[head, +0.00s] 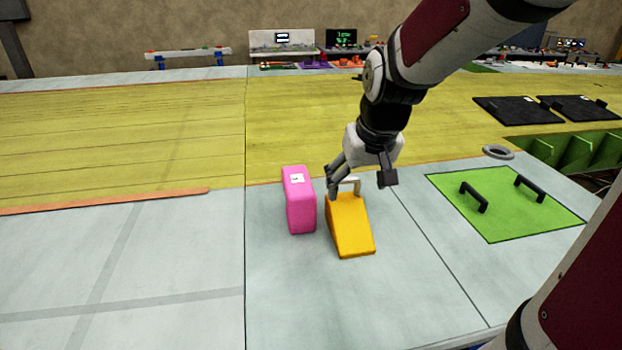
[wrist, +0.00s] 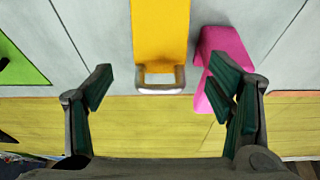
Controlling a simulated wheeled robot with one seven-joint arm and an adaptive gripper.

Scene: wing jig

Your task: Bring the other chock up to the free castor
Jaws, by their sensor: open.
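A yellow wedge-shaped chock (head: 350,228) with a pale metal handle (head: 349,186) stands on the grey floor in the middle of the head view. My gripper (head: 362,182) is open just above and around the handle, with nothing held. In the wrist view the chock (wrist: 160,30) lies ahead, with its handle (wrist: 160,79) between and beyond the two fingertips of my gripper (wrist: 170,92). The fingers do not appear to touch the handle. No castor and no second chock can be made out in either view.
A pink block (head: 299,200) with a white label stands just left of the chock; in the wrist view my right finger overlaps it (wrist: 222,48). A green panel (head: 505,200) with two black handles lies to the right. A grey ring (head: 498,152) lies behind it. The floor at left is clear.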

